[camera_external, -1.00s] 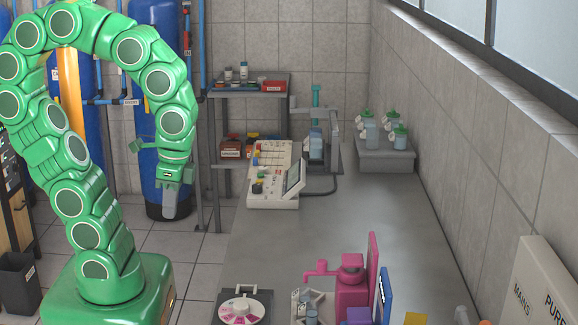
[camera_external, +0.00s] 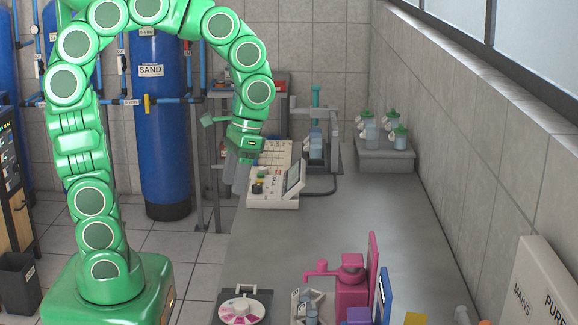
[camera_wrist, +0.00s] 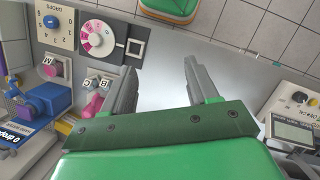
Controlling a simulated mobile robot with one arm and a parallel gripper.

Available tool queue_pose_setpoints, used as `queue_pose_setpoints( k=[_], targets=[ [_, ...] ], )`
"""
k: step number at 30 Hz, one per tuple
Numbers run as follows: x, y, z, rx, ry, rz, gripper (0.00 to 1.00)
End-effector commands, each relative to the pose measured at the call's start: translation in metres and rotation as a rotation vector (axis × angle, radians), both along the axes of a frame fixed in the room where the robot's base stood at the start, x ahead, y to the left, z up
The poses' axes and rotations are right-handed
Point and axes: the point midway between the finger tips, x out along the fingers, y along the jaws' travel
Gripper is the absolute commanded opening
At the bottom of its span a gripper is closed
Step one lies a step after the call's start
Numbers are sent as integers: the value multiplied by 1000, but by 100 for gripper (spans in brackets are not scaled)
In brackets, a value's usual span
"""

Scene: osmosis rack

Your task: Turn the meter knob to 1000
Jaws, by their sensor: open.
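The meter (camera_external: 272,200) is a pale bench instrument with a tilted display (camera_external: 293,177), on the far left part of the counter. A dark knob (camera_external: 257,188) sits low on its front panel, with a green part just above it. In the wrist view the meter (camera_wrist: 292,140) is at the right edge, partly cut off, with a round knob (camera_wrist: 300,97) above its screen. The knob's setting is too small to read. My gripper (camera_external: 240,172) is open and empty, pointing down beside the meter's left side, apart from the knob. Its jaws (camera_wrist: 160,76) show parted in the wrist view.
Stirring equipment (camera_external: 316,146) and a grey tray (camera_external: 386,160) of green-capped bottles stand behind the meter. A pink device (camera_external: 352,285) and a round dial plate (camera_external: 240,309) are at the near end. The middle counter (camera_external: 360,215) is clear.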

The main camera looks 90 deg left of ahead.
Motion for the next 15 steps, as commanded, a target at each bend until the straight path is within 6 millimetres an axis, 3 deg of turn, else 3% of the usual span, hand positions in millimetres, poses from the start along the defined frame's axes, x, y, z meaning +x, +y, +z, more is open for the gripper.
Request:
queue_pose_setpoints(
  k=[6, 15],
  targets=[
    [36, 44, -2, -20, 9, 112, 59],
    [70, 116, -11, -46, 23, 276, 59]
  ],
)
